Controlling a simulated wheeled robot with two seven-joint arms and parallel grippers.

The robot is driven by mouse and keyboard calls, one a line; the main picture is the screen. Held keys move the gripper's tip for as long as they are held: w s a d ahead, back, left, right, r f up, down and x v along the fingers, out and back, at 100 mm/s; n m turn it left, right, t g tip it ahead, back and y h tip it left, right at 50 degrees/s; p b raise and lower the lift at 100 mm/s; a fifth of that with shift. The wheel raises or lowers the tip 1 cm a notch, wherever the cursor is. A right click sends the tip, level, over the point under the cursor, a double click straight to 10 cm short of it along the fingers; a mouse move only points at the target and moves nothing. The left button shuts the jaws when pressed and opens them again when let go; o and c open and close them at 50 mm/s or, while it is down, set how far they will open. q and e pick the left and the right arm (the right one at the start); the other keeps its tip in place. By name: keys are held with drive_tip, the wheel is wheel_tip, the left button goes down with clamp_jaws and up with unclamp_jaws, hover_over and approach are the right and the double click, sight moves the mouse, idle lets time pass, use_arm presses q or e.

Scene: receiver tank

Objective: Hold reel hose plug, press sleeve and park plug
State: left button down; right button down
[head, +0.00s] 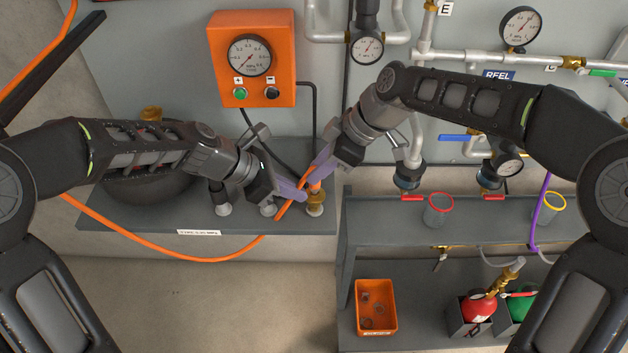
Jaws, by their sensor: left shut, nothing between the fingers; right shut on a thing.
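The orange reel hose (215,258) loops below the grey shelf on the left and rises to where both grippers meet. My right gripper (314,177) is shut at the hose's upper end, on what looks like the hose plug; its fingers mostly hide the plug. My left gripper (297,193) is shut and empty, just below and left of the right one, its fingertips close to the hose end. A brass fitting (316,204) stands upright on the shelf, directly below the fingertips. I cannot tell whether the plug touches this fitting, and the sleeve is not distinct.
An orange gauge box (251,58) with green and black buttons hangs behind. A dark rounded tank (150,180) sits behind my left arm. Red-rimmed (439,210) and yellow-rimmed (549,222) cups stand on the right bench. An orange bin (376,306) and red bottle (478,308) sit lower.

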use_arm(q)
drive_tip(key=shift+r, duration=0.1)
use_arm(e)
drive_tip(key=shift+r, duration=0.15)
use_arm(q)
drive_tip(key=d+r+v, duration=0.1)
drive_tip(key=v, duration=0.5)
idle(0.7)
drive_tip(key=shift+w+a+r, duration=0.1)
drive_tip(key=shift+a+r, duration=0.05)
drive_tip(key=shift+r, duration=0.05)
use_arm(e)
drive_tip(key=shift+r, duration=0.15)
